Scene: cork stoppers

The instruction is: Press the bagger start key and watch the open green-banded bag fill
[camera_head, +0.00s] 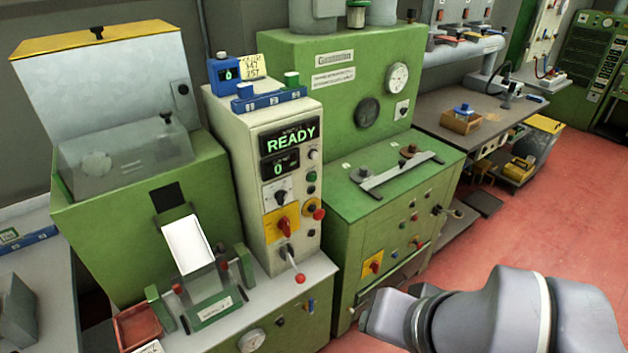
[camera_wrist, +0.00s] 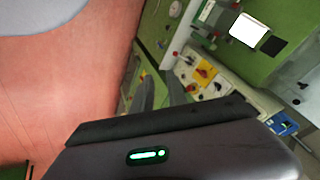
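The bagger's cream control panel (camera_head: 262,180) shows READY above a counter reading 0. A small green button (camera_head: 311,176) sits on its right side, above a red button (camera_head: 318,213); I cannot read any label naming the start key. A clear bag with a green band (camera_head: 210,309) hangs below the white chute (camera_head: 188,244); no stoppers show in it. In the wrist view the panel (camera_wrist: 190,75) lies beyond my gripper (camera_wrist: 161,92). Its two fingers are apart with nothing between them, and they do not appear to touch the panel. The fingers are not visible in the head view.
A red tray (camera_head: 138,327) is beside the bag stand. A lever with a red knob (camera_head: 299,278) sticks out below the panel. A second green machine (camera_head: 390,200) stands to the right. The red floor (camera_head: 530,215) is open at right.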

